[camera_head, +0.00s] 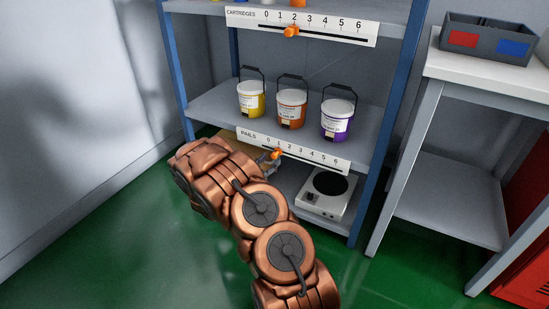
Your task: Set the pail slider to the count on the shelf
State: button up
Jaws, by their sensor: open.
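The pail slider is an orange knob (277,154) on the white PAILS scale (310,158) along the front edge of the middle shelf. The knob sits about under the 1. Three pails stand upright on that shelf: a yellow one (251,101), an orange one (291,107) and a purple one (337,117). My gripper (272,166) is mostly hidden by my copper-coloured arm; a small grey part shows just below the knob. It is open, with nothing seen in it. Whether it touches the knob cannot be told.
The CARTRIDGES scale (335,32) above has its own orange knob (291,31), about under the 2. A white device with a round black plate (322,202) stands on the lower shelf. A side table (480,73) at right bears a dark tray (447,37). Green floor is clear at left.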

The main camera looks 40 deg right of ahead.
aim_at(274, 156)
jog(key=shift+b+x, duration=0.65)
jog(key=shift+x, duration=1.55)
grip_shut()
